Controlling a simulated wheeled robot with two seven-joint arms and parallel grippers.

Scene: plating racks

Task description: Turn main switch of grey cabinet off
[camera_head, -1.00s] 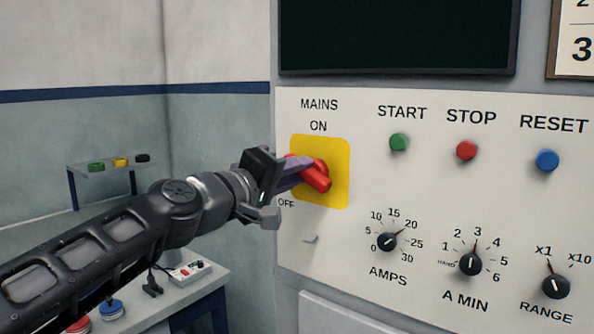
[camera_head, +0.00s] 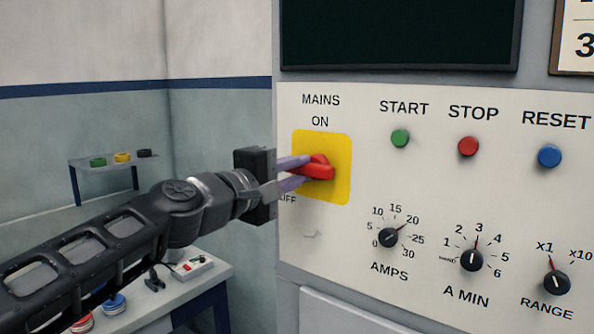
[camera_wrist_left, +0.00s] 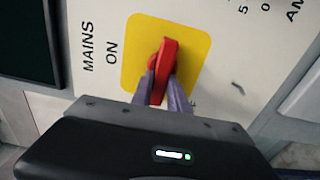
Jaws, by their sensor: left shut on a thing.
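The grey cabinet's white panel (camera_head: 440,190) faces me in the head view. Its main switch is a red rotary handle (camera_head: 318,171) on a yellow plate (camera_head: 338,142), with MAINS and ON above and OFF at lower left, partly hidden by my gripper. The handle now lies about level in the head view. My left gripper (camera_head: 300,173) is shut on the handle, one purple finger above and one below it. In the left wrist view the handle (camera_wrist_left: 164,70) stands between the two fingers on the yellow plate (camera_wrist_left: 190,45). My right gripper is not in view.
Green START (camera_head: 400,138), red STOP (camera_head: 468,146) and blue RESET (camera_head: 549,156) buttons sit right of the switch. Below them are the AMPS (camera_head: 388,238), A MIN (camera_head: 471,259) and RANGE knobs. A small table (camera_head: 200,285) stands at lower left.

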